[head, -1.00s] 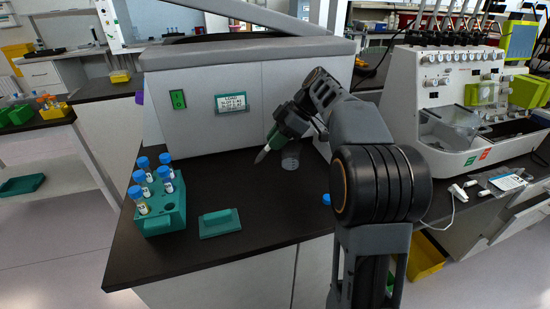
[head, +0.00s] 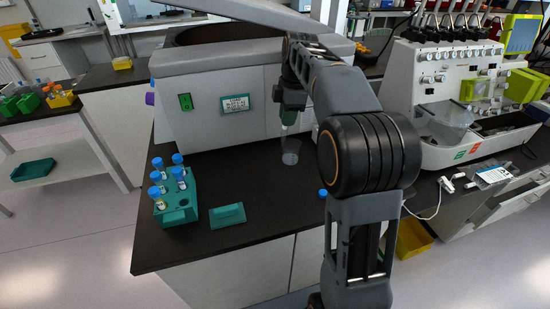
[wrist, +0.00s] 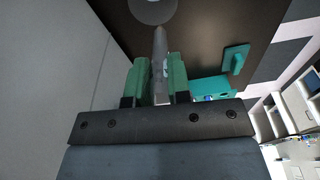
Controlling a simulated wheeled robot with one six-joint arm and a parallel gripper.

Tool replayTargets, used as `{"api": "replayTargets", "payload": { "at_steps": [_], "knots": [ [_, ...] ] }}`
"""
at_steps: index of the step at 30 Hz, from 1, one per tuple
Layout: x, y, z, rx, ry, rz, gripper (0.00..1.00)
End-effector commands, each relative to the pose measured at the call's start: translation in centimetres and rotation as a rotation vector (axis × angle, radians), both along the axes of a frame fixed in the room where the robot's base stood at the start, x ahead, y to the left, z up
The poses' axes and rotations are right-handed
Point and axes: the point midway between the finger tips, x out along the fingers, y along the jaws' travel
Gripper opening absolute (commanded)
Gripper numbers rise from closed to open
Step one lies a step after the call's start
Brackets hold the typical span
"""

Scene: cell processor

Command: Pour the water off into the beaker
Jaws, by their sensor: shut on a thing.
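My gripper (head: 290,103) is shut on a clear tube (head: 286,129) with its green fingers. The tube points steeply down over the clear beaker (head: 290,157), which stands on the black bench beside the grey machine. In the wrist view the tube (wrist: 159,48) extends from between the fingers (wrist: 156,82) toward the beaker (wrist: 153,10), which is cut by the top edge. I cannot tell whether the tube's lower end touches the beaker, nor whether water is in either. A blue cap (head: 323,193) lies on the bench right of the beaker.
A teal rack (head: 179,206) with several blue-capped tubes stands on the left of the bench. A teal block (head: 227,215) lies beside it. The grey machine (head: 215,110) with its raised lid stands behind the beaker. A white instrument (head: 440,95) stands at right. The bench front is mostly clear.

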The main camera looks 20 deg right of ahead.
Motion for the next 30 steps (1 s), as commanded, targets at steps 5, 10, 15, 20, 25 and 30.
{"api": "replayTargets", "payload": {
  "at_steps": [5, 10, 15, 20, 25, 30],
  "knots": [
    [0.2, -0.8, 0.8, -0.109, 0.014, 0.0, 0.0],
    [0.2, -0.9, 0.6, -0.123, 0.013, 0.0, 0.0],
    [0.2, -0.9, 0.7, -0.121, 0.014, -0.001, 0.0],
    [0.2, -0.9, 1.6, -0.121, 0.013, -0.001, 0.0],
    [0.2, -0.9, 3.4, -0.12, 0.013, -0.001, 0.0],
    [0.2, -0.9, 5.4, -0.12, 0.013, -0.001, 0.0]
  ]
}}
